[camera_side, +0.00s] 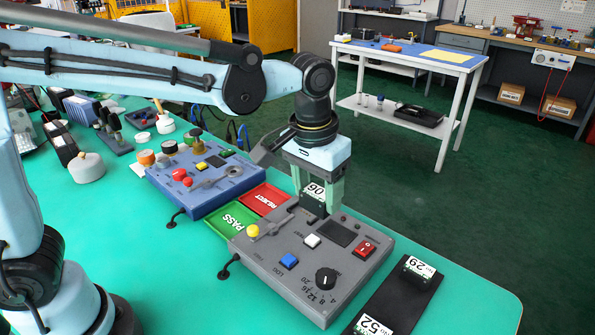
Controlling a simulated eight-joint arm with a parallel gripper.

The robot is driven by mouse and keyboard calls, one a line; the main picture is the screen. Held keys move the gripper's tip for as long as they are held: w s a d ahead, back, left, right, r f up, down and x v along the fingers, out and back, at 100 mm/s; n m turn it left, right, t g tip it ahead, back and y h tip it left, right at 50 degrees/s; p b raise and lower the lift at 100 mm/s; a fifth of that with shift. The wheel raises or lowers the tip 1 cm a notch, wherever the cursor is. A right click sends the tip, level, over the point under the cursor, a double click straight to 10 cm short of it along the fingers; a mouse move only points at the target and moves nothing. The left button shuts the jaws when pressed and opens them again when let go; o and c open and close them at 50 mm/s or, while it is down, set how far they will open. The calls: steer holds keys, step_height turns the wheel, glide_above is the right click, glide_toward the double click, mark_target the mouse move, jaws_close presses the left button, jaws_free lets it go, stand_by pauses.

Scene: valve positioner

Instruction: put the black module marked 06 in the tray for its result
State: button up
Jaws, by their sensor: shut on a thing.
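The black module marked 06 (312,203) is between the fingers of my gripper (316,200), which is shut on it. Its white 06 label faces the camera. The module is upright at the back edge of the grey test box (310,255); I cannot tell whether it sits in the box or is held just above it. The green PASS tray (233,219) and the red REJECT tray (264,199) lie side by side, left of my gripper, between the grey box and a blue box.
The blue box (205,182) with knobs and buttons stands behind the trays. A black rack (400,298) at the front right holds modules marked 29 (420,271) and 52 (372,326). Both trays look empty. The bench (165,270) is clear at the front left.

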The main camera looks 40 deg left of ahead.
steer(key=shift+s+d+r, duration=0.25)
steer(key=shift+d, duration=0.05)
steer(key=w+a+f, duration=0.2)
steer(key=a+f, duration=0.1)
steer(key=a, duration=0.4)
steer(key=w+a+f, duration=0.2)
steer(key=a+f, duration=0.1)
steer(key=a, duration=0.3)
steer(key=w+a+f, duration=0.2)
steer(key=a+f, duration=0.1)
steer(key=a, duration=0.4)
steer(key=shift+w+a+f, duration=0.2)
steer(key=shift+a, duration=0.15)
steer(key=shift+w+a+f, duration=0.15)
steer(key=shift+a+f, duration=0.15)
steer(key=shift+a, duration=0.05)
steer(key=shift+f, duration=1.95)
steer(key=o, duration=1.1)
steer(key=shift+f, duration=0.15)
